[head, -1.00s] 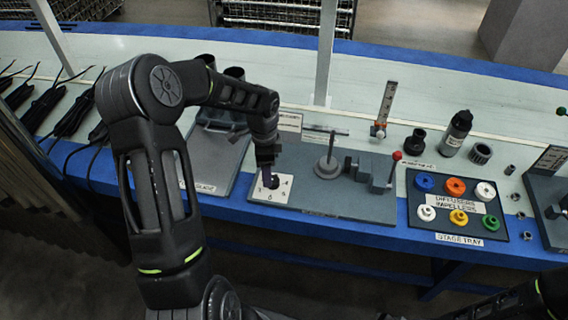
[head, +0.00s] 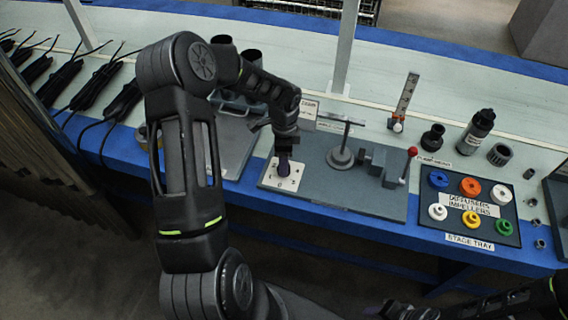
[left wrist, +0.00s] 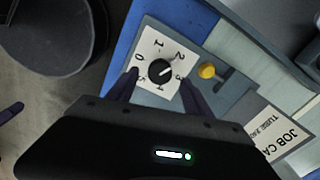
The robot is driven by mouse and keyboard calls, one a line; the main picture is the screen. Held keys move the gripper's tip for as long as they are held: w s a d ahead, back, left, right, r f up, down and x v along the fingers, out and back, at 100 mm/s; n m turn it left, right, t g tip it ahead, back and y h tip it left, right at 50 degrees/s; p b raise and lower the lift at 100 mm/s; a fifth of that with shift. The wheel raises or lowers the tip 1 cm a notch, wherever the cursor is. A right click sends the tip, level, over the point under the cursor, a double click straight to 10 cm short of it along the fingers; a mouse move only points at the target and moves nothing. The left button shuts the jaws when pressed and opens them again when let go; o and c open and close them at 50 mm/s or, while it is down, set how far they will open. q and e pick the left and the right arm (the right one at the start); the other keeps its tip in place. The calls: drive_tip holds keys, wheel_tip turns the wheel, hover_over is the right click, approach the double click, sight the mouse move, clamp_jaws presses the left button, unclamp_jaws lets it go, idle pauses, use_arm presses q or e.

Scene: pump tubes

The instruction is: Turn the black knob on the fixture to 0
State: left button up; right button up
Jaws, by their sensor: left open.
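The black knob (left wrist: 160,71) sits on a white dial plate (left wrist: 150,85) with numbers around it, including 0, 1, 2 and 3. A light mark on the knob seems to face the side between 2 and 3, but it is small. The plate is on the grey fixture (head: 345,197). My left gripper (head: 284,168) points down over the dial and hides the knob in the head view. In the left wrist view, the open fingers of my left gripper (left wrist: 158,85) lie on either side of the knob; contact is unclear. My right gripper (head: 392,310) is at the bottom edge, its jaws unclear.
A metal T-handle post (head: 341,158) and a red-tipped lever (head: 412,152) stand on the fixture to the right. Further right is the stage tray (head: 478,238) with coloured rings. A job card (left wrist: 275,128) lies beside the fixture.

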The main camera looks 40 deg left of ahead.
use_arm(q)
drive_tip(key=shift+f, duration=1.6)
drive_tip(key=shift+c, duration=0.3)
clamp_jaws()
